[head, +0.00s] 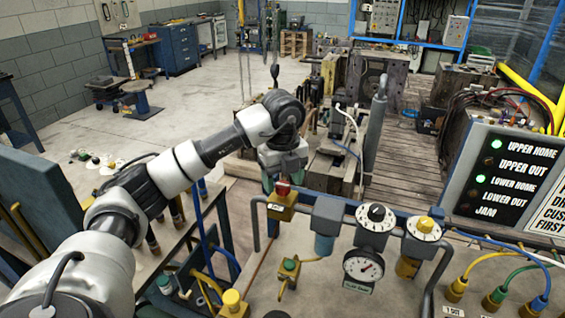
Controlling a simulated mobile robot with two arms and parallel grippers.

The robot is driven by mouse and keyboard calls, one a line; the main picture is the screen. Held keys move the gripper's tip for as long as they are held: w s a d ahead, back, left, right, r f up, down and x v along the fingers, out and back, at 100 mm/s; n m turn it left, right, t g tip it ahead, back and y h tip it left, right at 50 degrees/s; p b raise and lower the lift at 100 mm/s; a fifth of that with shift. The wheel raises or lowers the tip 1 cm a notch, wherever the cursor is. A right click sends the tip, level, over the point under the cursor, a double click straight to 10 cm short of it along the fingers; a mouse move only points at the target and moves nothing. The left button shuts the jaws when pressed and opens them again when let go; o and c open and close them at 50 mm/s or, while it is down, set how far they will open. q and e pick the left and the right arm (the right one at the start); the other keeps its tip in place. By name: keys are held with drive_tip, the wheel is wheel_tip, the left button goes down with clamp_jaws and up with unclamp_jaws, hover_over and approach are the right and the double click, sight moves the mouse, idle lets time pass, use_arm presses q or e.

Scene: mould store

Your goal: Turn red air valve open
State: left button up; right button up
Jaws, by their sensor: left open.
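The red air valve (283,188) is a small red knob on a brass-yellow body (281,208), at the left end of the pipe row on the panel in the head view. My left gripper (282,177) points down right at the red knob, with its open fingers over or around its top. The fingers partly hide the knob, and I cannot tell whether they touch it. My right gripper is not in view.
A status board (510,180) shows lit UPPER HOME and LOWER HOME lamps.

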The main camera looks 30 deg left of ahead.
sight(283, 184)
use_arm(q)
wheel_tip(283, 184, up, 10)
drive_tip(key=shift+f, duration=0.2)
